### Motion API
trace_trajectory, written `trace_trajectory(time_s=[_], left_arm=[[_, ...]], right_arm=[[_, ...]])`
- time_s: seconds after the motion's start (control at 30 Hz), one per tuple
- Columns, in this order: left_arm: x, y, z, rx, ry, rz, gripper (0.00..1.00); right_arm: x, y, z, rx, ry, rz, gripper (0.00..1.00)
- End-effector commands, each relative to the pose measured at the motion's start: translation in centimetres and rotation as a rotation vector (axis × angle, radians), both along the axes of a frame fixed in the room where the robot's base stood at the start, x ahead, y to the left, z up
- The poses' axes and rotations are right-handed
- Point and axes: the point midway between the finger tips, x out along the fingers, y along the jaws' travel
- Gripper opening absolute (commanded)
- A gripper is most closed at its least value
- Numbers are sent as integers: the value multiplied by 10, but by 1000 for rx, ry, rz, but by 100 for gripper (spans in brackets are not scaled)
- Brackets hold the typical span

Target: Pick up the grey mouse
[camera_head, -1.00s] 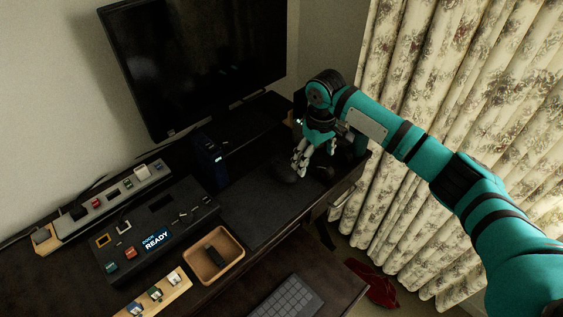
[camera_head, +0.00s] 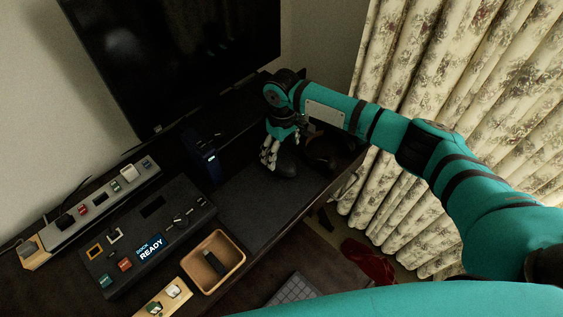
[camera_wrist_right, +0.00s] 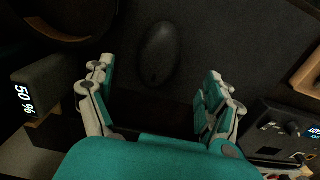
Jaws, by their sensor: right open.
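The mouse (camera_wrist_right: 158,52) is a dark grey, smooth oval lying on a black mat in the right wrist view. It also shows in the head view (camera_head: 287,163), a dark rounded shape partly behind my gripper. My right gripper (camera_wrist_right: 157,78) is open and empty, with a finger to each side of the space just below the mouse in the wrist picture. In the head view my right gripper (camera_head: 268,155) is low over the mat, beside the mouse. Whether a finger touches the mouse cannot be told. My left gripper is not in view.
A READY console (camera_head: 145,235), a wooden tray (camera_head: 232,262) and a keyboard (camera_head: 293,290) are nearer. The monitor (camera_head: 180,60) stands behind. The mat's middle (camera_head: 245,200) is clear.

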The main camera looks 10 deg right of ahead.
Motion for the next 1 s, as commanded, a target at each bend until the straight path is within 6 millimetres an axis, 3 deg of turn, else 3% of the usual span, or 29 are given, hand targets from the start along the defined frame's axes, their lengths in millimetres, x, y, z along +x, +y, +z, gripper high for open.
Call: trace_trajectory(time_s=[0.1,0.23,0.53,0.83,1.0], left_arm=[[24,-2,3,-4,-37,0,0],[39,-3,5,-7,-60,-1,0],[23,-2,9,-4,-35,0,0],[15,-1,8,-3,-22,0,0],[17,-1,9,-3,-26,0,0]], right_arm=[[0,0,-11,0,0,1,87],[0,0,-18,-1,1,0,87],[3,1,-59,0,2,-1,87],[4,0,-66,0,0,0,87],[4,0,-66,0,0,0,67]])
